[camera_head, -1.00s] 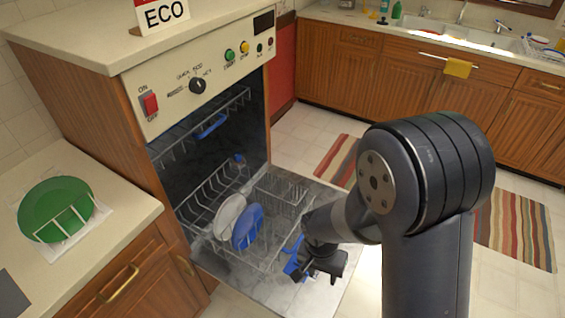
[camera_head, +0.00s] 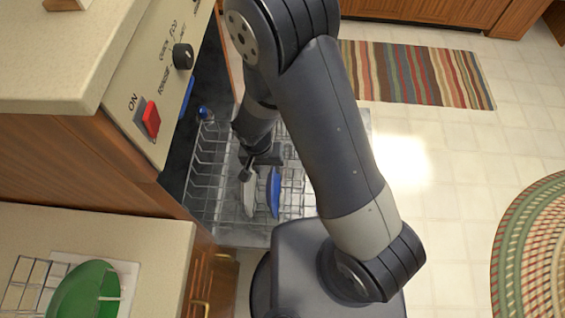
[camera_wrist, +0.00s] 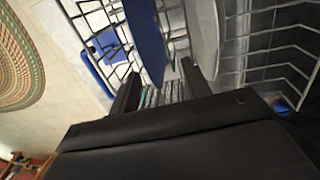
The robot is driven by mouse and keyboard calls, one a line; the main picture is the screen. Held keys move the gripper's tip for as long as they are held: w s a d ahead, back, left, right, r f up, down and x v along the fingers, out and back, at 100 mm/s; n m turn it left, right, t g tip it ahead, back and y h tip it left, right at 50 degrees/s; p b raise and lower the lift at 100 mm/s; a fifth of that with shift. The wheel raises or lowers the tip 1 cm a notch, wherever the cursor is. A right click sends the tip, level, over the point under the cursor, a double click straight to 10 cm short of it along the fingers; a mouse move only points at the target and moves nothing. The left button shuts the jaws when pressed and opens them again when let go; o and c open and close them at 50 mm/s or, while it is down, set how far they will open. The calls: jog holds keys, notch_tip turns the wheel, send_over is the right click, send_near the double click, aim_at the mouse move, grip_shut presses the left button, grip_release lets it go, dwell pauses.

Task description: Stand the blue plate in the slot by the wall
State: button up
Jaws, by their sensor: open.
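The blue plate (camera_head: 273,192) stands on edge in the dishwasher's lower rack (camera_head: 203,172), to the right of a white plate (camera_head: 249,192). My gripper (camera_head: 258,168) is open and down at the far edges of the plates. In the wrist view the blue plate (camera_wrist: 147,40) reaches down toward the gap between my two fingers (camera_wrist: 160,80). The white plate (camera_wrist: 205,40) lies beyond the right finger. I cannot tell whether a finger touches either plate. I cannot tell which slot is the one by the wall.
A striped rug (camera_head: 420,75) and open floor lie to the right.

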aim_at(270, 173)
jog(key=shift+d+f, duration=0.2)
jog(key=shift+f, duration=1.35)
jog(key=shift+d+f, duration=0.2)
jog(key=shift+f, duration=1.3)
jog(key=shift+c, duration=0.4)
grip_shut()
jog(key=shift+r+p, duration=0.8)
jog(key=shift+r, duration=0.85)
jog(key=shift+r+p, duration=2.7)
jog(key=shift+r, duration=2.2)
